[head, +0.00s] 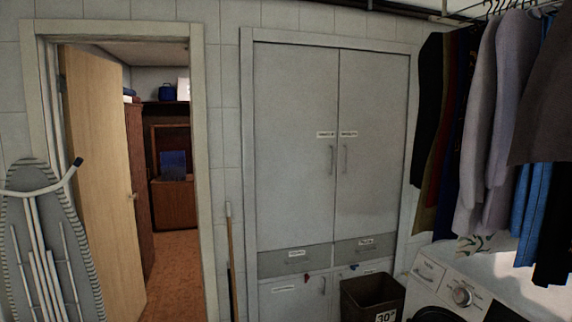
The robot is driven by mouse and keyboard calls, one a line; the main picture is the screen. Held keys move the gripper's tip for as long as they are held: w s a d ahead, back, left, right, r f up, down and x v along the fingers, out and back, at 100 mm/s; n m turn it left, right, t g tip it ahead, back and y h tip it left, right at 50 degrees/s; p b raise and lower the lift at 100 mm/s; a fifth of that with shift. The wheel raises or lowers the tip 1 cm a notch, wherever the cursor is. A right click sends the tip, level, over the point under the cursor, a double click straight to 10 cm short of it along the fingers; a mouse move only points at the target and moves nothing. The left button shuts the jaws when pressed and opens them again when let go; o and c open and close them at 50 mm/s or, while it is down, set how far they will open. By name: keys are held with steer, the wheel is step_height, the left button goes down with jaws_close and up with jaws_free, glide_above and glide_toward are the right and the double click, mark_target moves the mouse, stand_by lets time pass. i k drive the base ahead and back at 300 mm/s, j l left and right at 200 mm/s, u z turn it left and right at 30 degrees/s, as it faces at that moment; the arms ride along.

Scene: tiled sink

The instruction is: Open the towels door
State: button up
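A built-in grey cabinet stands in the wall ahead. Its upper part has a left tall door (295,150) and a right tall door (375,150), both shut. Each has a white label near the middle seam and a vertical handle: the left handle (332,159) and the right handle (345,159). Below are two drawers, the left drawer (275,264) and the right drawer (385,244), with a lower left door (290,305) under them. The labels are too small to read, so I cannot tell which door is the towels door. My gripper is not in view.
A brown bin (373,295) marked 30° stands before the cabinet's lower right. A washing machine (445,285) and hanging clothes (500,120) fill the right. An ironing board (40,240), an open wooden door (103,180) and a broom handle (230,260) are left.

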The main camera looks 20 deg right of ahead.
mark_target(296, 87)
steer(key=i+l+z, duration=0.2)
steer(key=i, duration=0.2)
steer(key=i+l+z, duration=0.2)
steer(key=i, duration=0.2)
